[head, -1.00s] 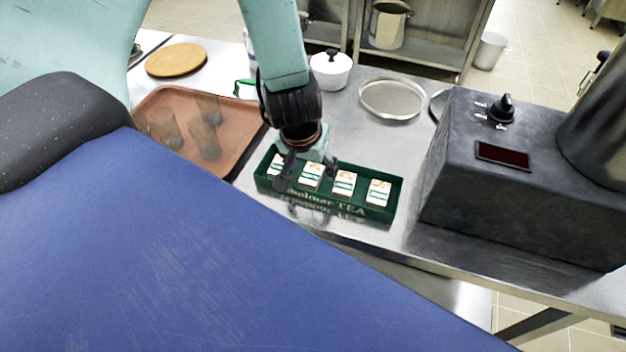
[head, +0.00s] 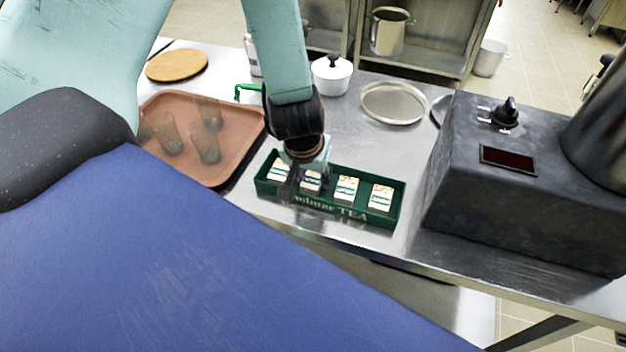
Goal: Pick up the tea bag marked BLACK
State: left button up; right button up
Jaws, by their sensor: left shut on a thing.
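A green tea box (head: 394,213) stands on the steel counter with several white tea bags in a row of compartments. The lettering on the bags is too small to read, so I cannot tell which is marked BLACK. My left gripper (head: 305,185) points down into the box and is shut on the second tea bag from the left (head: 311,181). That bag is partly hidden by the fingers and still sits at the level of the box. The first tea bag (head: 277,172) is just left of the fingers. The third (head: 346,188) and fourth (head: 381,197) stand clear to the right. My right gripper is out of view.
A brown tray (head: 232,150) with several tumblers is left of the box. A white lidded pot (head: 331,76) and a round sieve (head: 393,103) stand behind. A dark appliance (head: 520,190) rises at the right. The counter between box and sieve is clear.

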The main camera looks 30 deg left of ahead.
aim_at(312, 180)
pick_arm(q)
notch_tip(312, 180, up, 10)
jog(key=p, duration=0.7)
